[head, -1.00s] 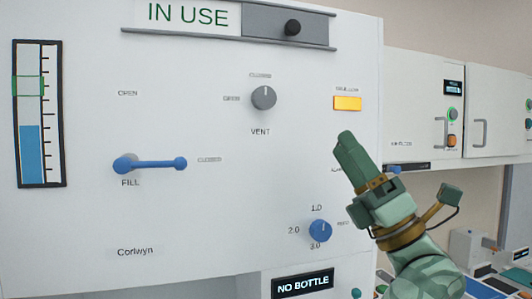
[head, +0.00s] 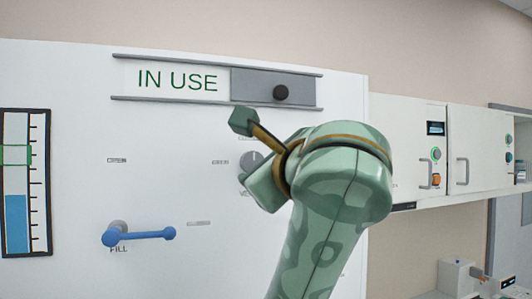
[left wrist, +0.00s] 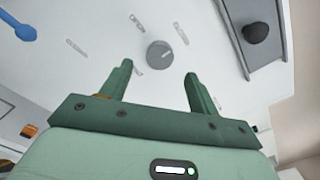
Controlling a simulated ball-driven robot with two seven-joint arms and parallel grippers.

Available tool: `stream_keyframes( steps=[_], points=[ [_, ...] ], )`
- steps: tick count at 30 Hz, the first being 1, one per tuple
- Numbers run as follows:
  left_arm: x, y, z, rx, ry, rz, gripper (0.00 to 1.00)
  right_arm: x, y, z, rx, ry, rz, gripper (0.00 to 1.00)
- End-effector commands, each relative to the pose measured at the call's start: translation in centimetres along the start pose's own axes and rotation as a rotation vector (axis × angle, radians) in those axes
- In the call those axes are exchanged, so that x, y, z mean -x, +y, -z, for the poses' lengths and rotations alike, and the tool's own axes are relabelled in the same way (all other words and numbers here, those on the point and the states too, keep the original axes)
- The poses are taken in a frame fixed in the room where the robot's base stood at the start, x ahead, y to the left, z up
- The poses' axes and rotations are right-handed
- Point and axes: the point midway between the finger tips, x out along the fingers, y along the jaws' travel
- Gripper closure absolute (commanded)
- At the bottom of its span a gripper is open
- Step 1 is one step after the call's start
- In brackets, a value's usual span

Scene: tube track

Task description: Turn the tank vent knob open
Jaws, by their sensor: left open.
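The vent knob (head: 249,160) is a round grey dial on the white panel, with its white mark pointing up. My left gripper (head: 262,188) is in front of it in the head view and hides its lower right part and most of the VENT label. In the left wrist view my left gripper (left wrist: 158,69) is open and empty. The knob (left wrist: 159,54) shows there just beyond the gap between the two fingertips, apart from both. My right gripper is in neither view.
The blue fill lever (head: 140,235) is to the lower left of the knob. A grey sliding plate with a black knob (head: 281,93) is above, beside the IN USE sign (head: 177,80). A level gauge (head: 26,180) is at far left. White cabinets (head: 415,150) stand to the right.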

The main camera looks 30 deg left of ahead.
Motion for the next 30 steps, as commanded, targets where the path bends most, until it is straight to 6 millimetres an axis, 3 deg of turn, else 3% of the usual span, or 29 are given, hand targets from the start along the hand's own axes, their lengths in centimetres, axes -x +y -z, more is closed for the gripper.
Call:
stream_keyframes(
  steps=[3,9,22,23,27,30],
  points=[
    [-2.6,-0.1,-0.4,-0.003,-0.007,-0.003,0.39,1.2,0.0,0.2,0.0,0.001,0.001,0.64],
    [-5.3,-0.1,-0.2,-0.002,-0.005,-0.001,0.39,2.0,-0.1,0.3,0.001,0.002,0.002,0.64],
    [-6.3,0.1,0.1,0.0,0.001,-0.001,0.39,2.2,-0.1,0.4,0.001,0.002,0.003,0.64],
    [-6.2,0.1,0.1,0.0,0.001,-0.001,0.45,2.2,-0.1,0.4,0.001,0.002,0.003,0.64],
    [-6.2,0.0,0.1,0.0,0.001,-0.001,0.84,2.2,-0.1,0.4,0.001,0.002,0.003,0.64],
    [-6.2,0.0,0.0,0.0,0.0,-0.001,0.84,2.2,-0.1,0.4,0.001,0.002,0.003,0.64]
  ],
)
